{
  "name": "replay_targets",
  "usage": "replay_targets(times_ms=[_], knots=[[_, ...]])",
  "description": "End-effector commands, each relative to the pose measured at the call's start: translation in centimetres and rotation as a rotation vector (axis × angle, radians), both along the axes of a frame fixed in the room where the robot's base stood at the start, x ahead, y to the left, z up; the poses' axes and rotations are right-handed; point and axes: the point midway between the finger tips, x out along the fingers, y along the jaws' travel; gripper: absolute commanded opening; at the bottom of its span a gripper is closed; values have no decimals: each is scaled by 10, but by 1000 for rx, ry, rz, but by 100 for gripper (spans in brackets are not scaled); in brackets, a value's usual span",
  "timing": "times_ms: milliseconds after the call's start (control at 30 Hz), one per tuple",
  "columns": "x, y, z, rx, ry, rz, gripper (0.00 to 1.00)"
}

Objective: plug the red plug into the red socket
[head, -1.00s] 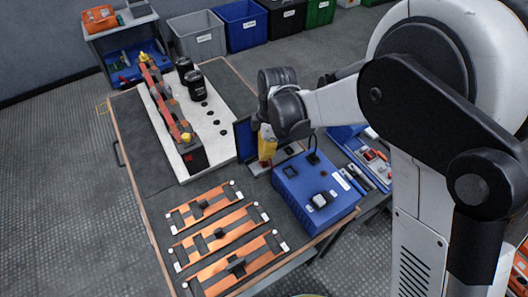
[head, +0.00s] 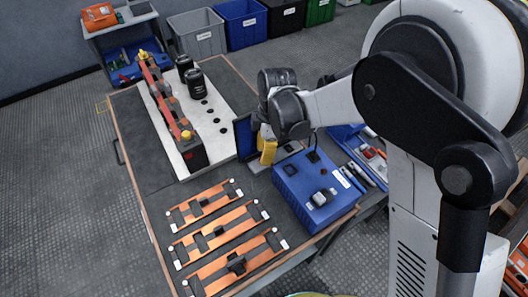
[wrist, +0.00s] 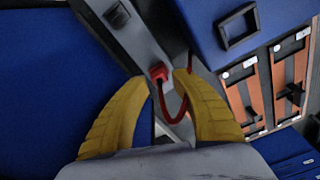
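A small red plug (wrist: 158,72) with a red cable (wrist: 181,103) shows in the wrist view, on or just above a narrow grey strip (wrist: 146,38). My gripper (wrist: 166,82) has its two yellow fingers spread, with a gap between them. The red plug lies just beyond the fingertips, nearer the left one, and the cable loops between the fingers. In the head view my gripper (head: 267,158) points down between the upright blue panel and the blue box; the plug is hidden there. I cannot make out a separate red socket, nor whether the plug sits in anything.
The blue box (head: 312,178) with dark square fittings stands close right of my gripper. An upright blue panel (head: 244,138) is close left. Orange bars (head: 222,236) lie at the front of the table, and a white board (head: 212,138) with black cylinders lies behind.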

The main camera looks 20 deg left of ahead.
Motion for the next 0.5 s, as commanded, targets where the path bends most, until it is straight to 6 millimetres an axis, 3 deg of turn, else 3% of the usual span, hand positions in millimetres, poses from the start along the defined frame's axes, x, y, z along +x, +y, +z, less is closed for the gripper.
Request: replay_targets(times_ms=[233,500], knots=[[1,-1,13,0,0,0,31],[5,-7,72,0,0,-1,31]])
